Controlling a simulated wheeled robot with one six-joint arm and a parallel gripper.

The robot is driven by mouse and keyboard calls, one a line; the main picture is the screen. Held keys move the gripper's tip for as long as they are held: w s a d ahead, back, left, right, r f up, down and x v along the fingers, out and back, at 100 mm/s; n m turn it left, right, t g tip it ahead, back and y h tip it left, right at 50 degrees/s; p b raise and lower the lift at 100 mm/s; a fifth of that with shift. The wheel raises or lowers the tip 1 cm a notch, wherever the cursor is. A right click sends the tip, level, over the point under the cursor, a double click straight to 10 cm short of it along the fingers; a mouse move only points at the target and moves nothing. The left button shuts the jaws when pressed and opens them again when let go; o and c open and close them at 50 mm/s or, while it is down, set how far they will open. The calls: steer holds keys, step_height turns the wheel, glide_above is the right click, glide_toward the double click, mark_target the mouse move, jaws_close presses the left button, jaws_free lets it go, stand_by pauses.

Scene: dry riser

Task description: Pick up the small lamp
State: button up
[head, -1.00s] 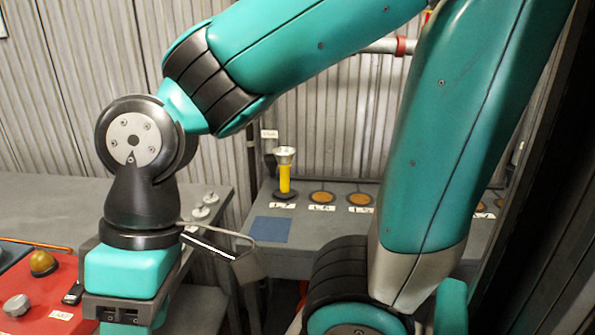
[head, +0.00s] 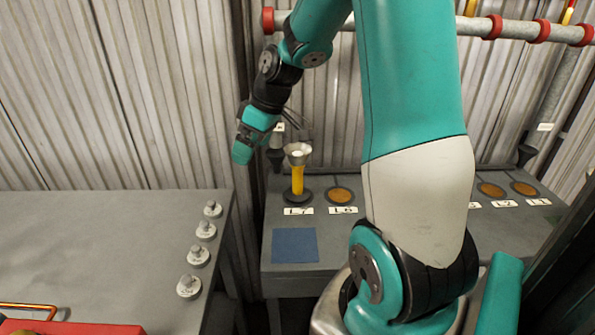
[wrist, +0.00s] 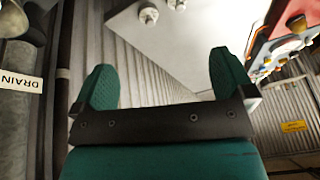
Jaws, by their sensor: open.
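The small lamp (head: 297,180), yellow with a flared silver head, stands upright on a dark round base at the spot labelled L7 on the grey bench. My gripper (head: 242,154) is in the air to the left of the lamp's head and apart from it, tilted downward. In the wrist view my gripper (wrist: 166,82) has its two teal fingers wide apart with nothing between them. The lamp does not show in the wrist view.
A blue square (head: 295,245) lies on the bench in front of the lamp. A round orange pad (head: 341,194) is right of it. The grey table (head: 110,235) at left carries several knobs. A DRAIN label (wrist: 20,79) and a yellow sign (wrist: 294,126) show in the wrist view.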

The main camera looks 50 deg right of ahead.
steer(key=m+h+p, duration=0.1)
glide_toward(298, 149)
steer(key=shift+t, duration=0.4)
steer(key=x, duration=0.5)
steer(key=shift+s+a, duration=0.15)
steer(key=shift+s, duration=0.15)
steer(key=p+x, duration=0.1)
steer(key=x, duration=0.2)
steer(key=p+x, duration=0.1)
steer(key=x, duration=0.3)
steer(key=shift+f+p, duration=0.25)
steer(key=shift+p, duration=0.1)
steer(key=c, duration=1.7)
steer(key=shift+s+r, duration=0.1)
